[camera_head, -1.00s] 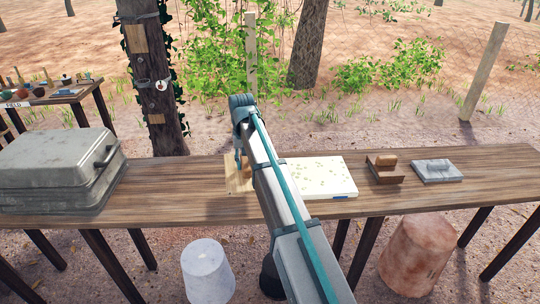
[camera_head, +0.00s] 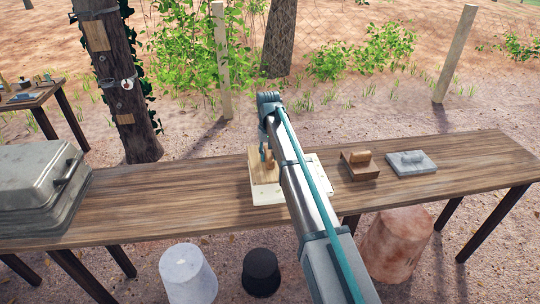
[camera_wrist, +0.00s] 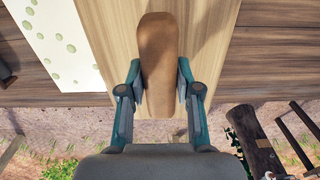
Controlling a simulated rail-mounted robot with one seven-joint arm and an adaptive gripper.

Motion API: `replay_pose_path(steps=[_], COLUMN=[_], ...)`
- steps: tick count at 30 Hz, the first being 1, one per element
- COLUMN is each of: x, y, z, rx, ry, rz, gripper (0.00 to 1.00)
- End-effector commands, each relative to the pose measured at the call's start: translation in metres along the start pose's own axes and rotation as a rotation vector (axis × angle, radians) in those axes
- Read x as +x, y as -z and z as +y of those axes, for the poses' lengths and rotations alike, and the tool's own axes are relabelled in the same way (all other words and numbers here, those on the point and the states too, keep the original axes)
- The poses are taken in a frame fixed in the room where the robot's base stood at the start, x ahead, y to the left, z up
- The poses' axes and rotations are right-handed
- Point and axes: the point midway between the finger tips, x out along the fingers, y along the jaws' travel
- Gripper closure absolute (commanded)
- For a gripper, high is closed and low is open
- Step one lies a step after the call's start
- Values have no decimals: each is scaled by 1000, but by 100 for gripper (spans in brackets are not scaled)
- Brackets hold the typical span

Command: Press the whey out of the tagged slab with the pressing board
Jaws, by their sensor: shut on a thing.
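The pressing board (camera_head: 261,175) is a light wooden plate with a brown upright handle (camera_wrist: 158,70). My gripper (camera_wrist: 158,88) is shut on this handle, one finger on each side; in the head view it (camera_head: 267,152) is at the board's far part. The slab (camera_head: 266,194) is a flat white sheet with greenish spots in the wrist view (camera_wrist: 62,40). The board overlaps the slab's left part in the head view. I cannot tell whether they touch. My arm hides much of the slab, and no tag shows now.
A grey metal case (camera_head: 40,190) stands at the left. The wooden table (camera_head: 160,205) is clear between case and board. Buckets stand below the front edge.

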Motion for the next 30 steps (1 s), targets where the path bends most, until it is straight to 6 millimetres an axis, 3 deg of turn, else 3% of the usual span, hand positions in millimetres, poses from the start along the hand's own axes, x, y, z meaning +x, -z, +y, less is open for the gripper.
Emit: replay_pose_path(steps=[10,30], x=[-2,59], y=[-1,-1], z=[0,0], rx=[1,1], ry=[0,0], rz=[0,-1], gripper=[95,95])
